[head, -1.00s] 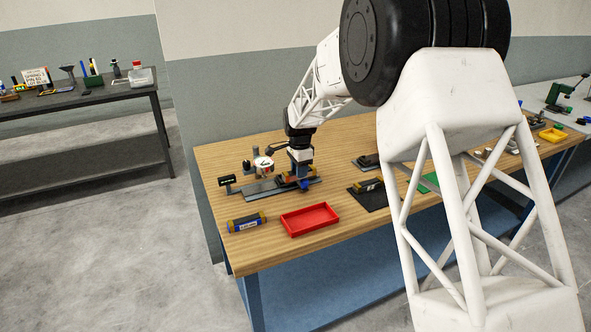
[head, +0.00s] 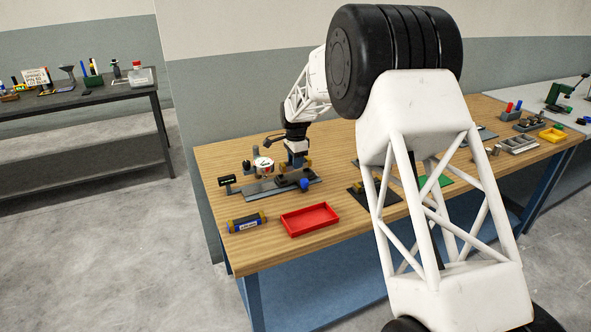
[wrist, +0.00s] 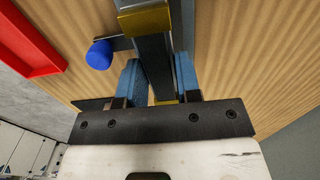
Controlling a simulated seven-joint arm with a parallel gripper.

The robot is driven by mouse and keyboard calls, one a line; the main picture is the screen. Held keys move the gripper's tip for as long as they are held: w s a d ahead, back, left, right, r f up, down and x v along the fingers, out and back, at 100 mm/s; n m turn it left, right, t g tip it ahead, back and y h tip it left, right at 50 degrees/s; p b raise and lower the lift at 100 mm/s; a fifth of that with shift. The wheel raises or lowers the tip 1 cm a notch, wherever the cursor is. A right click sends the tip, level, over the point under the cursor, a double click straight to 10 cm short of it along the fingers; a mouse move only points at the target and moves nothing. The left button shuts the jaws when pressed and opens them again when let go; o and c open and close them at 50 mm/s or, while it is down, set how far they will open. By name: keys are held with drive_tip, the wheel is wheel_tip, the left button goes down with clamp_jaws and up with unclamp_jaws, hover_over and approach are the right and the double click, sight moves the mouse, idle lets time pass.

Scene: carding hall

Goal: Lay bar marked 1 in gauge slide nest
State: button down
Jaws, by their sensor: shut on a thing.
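My gripper (head: 296,162) is shut on a dark bar with brass-coloured ends (wrist: 152,60). In the wrist view the blue fingers (wrist: 158,82) press on its two sides. No mark on the bar can be read. In the head view the bar is at the gauge slide (head: 262,189), over or just behind its dark carriage (head: 291,178), seemingly raised above it. The carriage has a blue knob (head: 304,184), which also shows in the wrist view (wrist: 99,54). The nest cannot be made out clearly, and contact with the bar cannot be told.
A dial gauge (head: 263,166) and a small black display (head: 226,181) stand by the slide. My arm partly hides a dark mat (head: 389,198) at right.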

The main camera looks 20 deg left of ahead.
drive_tip(key=shift+f, duration=1.75)
drive_tip(key=shift+f, duration=0.15)
drive_tip(key=c, duration=0.8)
unclamp_jaws()
wheel_tip(320, 180, up, 12)
drive_tip(key=shift+r, duration=0.15)
